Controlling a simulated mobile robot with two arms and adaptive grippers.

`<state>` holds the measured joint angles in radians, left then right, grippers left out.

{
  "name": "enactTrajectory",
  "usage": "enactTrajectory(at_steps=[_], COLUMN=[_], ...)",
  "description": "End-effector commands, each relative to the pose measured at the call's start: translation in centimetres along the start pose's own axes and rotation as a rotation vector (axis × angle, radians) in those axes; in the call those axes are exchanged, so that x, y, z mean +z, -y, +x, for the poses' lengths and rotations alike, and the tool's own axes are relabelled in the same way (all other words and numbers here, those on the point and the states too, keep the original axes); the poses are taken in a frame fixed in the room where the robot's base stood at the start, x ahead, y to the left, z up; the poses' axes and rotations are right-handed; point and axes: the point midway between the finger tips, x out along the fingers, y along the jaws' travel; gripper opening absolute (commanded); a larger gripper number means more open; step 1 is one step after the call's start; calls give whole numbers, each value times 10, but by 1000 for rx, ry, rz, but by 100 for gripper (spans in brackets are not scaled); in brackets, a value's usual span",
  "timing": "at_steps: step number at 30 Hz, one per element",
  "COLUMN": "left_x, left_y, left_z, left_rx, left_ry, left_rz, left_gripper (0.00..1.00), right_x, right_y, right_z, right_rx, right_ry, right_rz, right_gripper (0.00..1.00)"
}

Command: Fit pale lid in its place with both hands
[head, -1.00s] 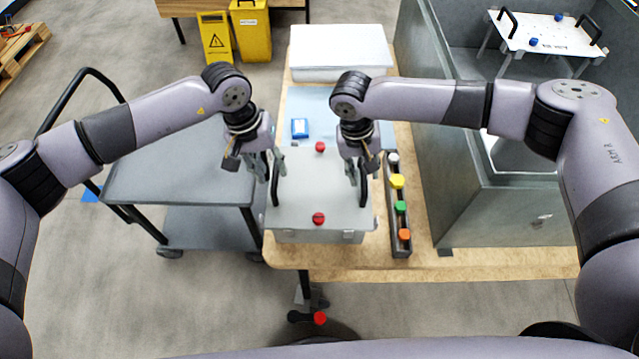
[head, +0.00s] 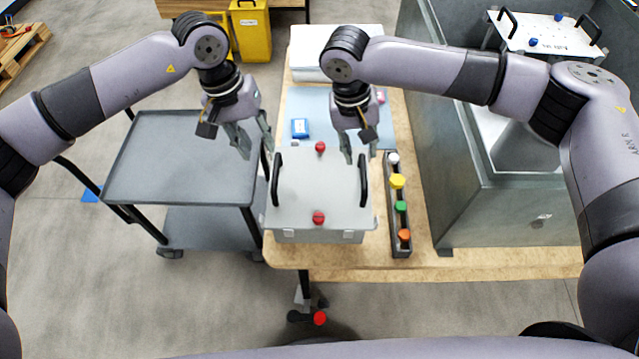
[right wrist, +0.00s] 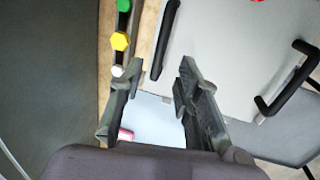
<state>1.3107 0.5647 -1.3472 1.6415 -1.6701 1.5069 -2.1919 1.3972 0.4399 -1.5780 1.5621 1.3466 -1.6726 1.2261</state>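The pale grey lid (head: 318,185) lies flat on the grey box (head: 318,236) at the table's front. It has a black handle on its left (head: 276,180) and one on its right (head: 364,180). Red knobs stand at its far edge (head: 320,147) and near edge (head: 318,217). My left gripper (head: 255,148) is open and empty, above and beyond the left handle. My right gripper (head: 360,153) is open and empty, above and beyond the right handle. The right wrist view shows its fingers (right wrist: 158,105) apart, clear of the lid (right wrist: 220,50) and its handles.
A dark rack (head: 400,220) with several coloured caps stands right of the box. A small blue box (head: 299,128) lies on the light blue mat (head: 320,104), with a white box (head: 310,68) behind. A grey cart (head: 175,165) stands left. A grey metal enclosure (head: 510,215) bounds the right.

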Motion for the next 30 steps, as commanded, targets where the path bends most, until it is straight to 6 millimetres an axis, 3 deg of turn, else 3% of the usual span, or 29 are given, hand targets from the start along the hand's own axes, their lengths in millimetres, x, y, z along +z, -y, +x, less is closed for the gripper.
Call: enactTrajectory(at_steps=[3, 9, 30], left_x=[0, 0, 0], left_y=[0, 0, 0], left_z=[0, 0, 0], left_rx=[0, 0, 0], left_ry=[0, 0, 1], left_rz=[0, 0, 1], left_gripper=[31, 31, 31], right_x=[0, 0, 0], right_y=[1, 0, 0], right_z=[-20, -36, -37], right_rx=[-1, 0, 0], right_ry=[-1, 0, 1], right_rz=[0, -1, -1], right_gripper=[31, 31, 31])
